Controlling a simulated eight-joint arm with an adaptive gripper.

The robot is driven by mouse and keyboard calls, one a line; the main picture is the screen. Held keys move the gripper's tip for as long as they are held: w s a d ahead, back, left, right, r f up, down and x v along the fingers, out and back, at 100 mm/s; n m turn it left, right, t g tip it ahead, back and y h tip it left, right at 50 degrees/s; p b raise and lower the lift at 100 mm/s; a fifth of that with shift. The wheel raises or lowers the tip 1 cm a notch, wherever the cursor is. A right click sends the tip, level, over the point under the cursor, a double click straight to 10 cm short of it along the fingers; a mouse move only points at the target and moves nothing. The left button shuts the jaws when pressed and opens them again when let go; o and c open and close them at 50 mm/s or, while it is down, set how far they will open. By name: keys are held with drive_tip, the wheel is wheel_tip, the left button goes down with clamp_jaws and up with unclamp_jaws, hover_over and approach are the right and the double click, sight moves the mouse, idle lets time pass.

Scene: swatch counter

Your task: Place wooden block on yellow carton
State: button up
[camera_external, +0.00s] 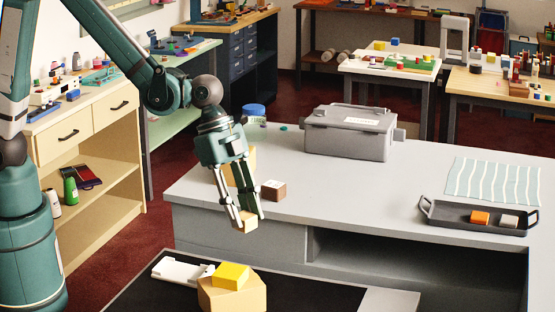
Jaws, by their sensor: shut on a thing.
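My gripper (248,219) is over the front left edge of the grey counter, pointing down. Its fingers are shut on a small light-tan wooden block (246,227), partly covered by the fingers. A yellow carton (230,273), small and box-shaped, sits below and a little left in the picture, on a tan many-sided block (236,297). The held block is apart from the carton, above it in the picture. Another tan piece (234,168) shows behind my gripper, mostly hidden.
A brown cube (273,190) stands on the grey counter (340,205) just right of my gripper. A grey case (348,133) and a dark tray (470,218) with small blocks are farther right. A white piece (182,270) lies on the black surface (150,295) left of the carton.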

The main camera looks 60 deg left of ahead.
hover_over(233, 272)
drive_tip(key=a, duration=0.1)
drive_tip(key=shift+s+a+f, duration=0.2)
drive_tip(key=shift+s+f, duration=0.2)
drive_tip(key=shift+f, duration=0.05)
drive_tip(key=shift+f+b, duration=0.45)
drive_tip(key=shift+f, duration=2.5)
drive_tip(key=shift+f, duration=0.1)
drive_tip(key=shift+f, duration=1.95)
drive_tip(key=shift+f+b, duration=0.2)
drive_tip(key=shift+b, duration=0.2)
drive_tip(key=o, duration=0.9)
drive_tip(key=shift+c, duration=0.2)
